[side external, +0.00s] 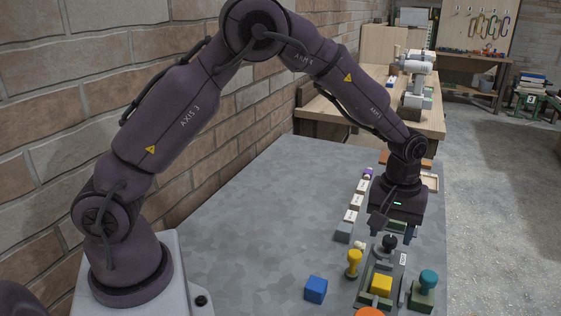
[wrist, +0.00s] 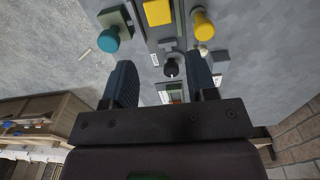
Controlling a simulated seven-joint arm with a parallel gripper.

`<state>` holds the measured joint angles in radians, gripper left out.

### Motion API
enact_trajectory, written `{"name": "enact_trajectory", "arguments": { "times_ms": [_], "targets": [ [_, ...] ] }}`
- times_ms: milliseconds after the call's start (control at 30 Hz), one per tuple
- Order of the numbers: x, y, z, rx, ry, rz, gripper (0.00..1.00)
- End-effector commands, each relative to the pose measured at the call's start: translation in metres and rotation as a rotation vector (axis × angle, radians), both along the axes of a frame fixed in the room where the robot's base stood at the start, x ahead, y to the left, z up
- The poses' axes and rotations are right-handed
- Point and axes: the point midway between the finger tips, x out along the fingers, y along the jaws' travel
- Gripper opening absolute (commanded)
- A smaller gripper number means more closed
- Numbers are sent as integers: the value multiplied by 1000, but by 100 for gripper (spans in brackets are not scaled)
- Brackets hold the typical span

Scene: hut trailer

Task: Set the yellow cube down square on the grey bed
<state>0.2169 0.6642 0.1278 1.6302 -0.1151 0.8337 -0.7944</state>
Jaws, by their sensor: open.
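The yellow cube (side external: 381,283) sits on a grey fixture, the grey bed (side external: 366,297), near the front of the table. It also shows at the top edge of the wrist view (wrist: 158,12), partly cut off, and looks roughly in line with the bed. A black knob (side external: 389,243) stands at the far end of the same fixture. My gripper (side external: 393,231) is above and behind that knob, away from the cube. In the wrist view the fingers (wrist: 160,66) are apart, with the black knob (wrist: 171,67) showing between them. Nothing is held.
A yellow knob (side external: 354,260) stands left of the fixture and a teal knob (side external: 427,284) right of it. A blue cube (side external: 315,289) lies further left. An orange round piece (side external: 369,312) is at the front edge. Labelled blocks (side external: 356,201) line up behind. The table's left side is clear.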

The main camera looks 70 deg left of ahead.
Motion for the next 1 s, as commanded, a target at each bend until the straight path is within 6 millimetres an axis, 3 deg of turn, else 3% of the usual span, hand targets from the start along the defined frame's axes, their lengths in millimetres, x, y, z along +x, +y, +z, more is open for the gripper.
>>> {"name": "enact_trajectory", "arguments": {
  "times_ms": [167, 300, 500, 733, 833, 1000],
  "targets": [
    [-32, 14, 76, -24, -97, -123, 52],
    [-76, 27, 131, -18, -183, -260, 52],
    [-150, 42, 180, 33, -309, -456, 52],
    [-224, 53, 193, 138, -415, -648, 52],
    [-241, 55, 191, 174, -438, -698, 52],
    [-253, 57, 189, 201, -452, -734, 52]
  ]
}}
